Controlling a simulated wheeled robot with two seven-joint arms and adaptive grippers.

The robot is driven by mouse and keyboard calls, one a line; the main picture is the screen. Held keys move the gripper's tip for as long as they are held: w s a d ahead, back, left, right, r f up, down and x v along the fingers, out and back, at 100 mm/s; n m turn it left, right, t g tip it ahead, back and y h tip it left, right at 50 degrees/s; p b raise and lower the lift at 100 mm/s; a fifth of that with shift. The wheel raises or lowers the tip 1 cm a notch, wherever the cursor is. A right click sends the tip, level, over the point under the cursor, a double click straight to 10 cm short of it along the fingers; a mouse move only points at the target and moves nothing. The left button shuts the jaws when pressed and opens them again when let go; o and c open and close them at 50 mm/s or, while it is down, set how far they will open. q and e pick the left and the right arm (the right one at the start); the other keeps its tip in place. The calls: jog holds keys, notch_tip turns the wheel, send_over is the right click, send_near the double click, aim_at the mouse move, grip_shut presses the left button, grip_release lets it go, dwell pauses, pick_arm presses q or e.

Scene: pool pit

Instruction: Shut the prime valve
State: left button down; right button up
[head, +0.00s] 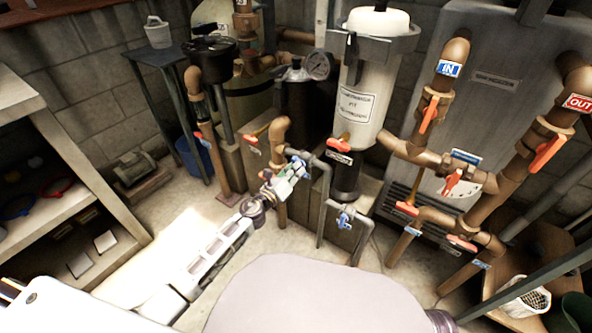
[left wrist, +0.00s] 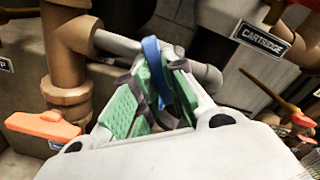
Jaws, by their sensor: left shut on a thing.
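My left gripper (head: 291,171) is shut on a blue lever handle (left wrist: 151,62) at a thin grey pipe (head: 318,163) beside a brown upright pipe (head: 281,130). In the left wrist view the green-padded fingers (left wrist: 163,84) sit on both sides of the blue handle. The fingers hide the lower part of the handle and the valve body. I cannot read a prime label on it. My right gripper is not in view.
A second blue-handled valve (head: 344,219) is lower on the grey pipework. A white filter housing (head: 365,95) stands behind. A shelf (head: 60,150) is at left.

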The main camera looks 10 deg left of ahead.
pick_arm(q)
jog(key=m, duration=0.7)
jog(key=shift+f+m, duration=0.1)
jog(key=shift+m, duration=0.3)
jog(key=c, duration=1.4)
grip_release()
jog(key=shift+o, duration=0.2)
jog(key=b+v, duration=0.1)
jog(key=v, duration=0.6)
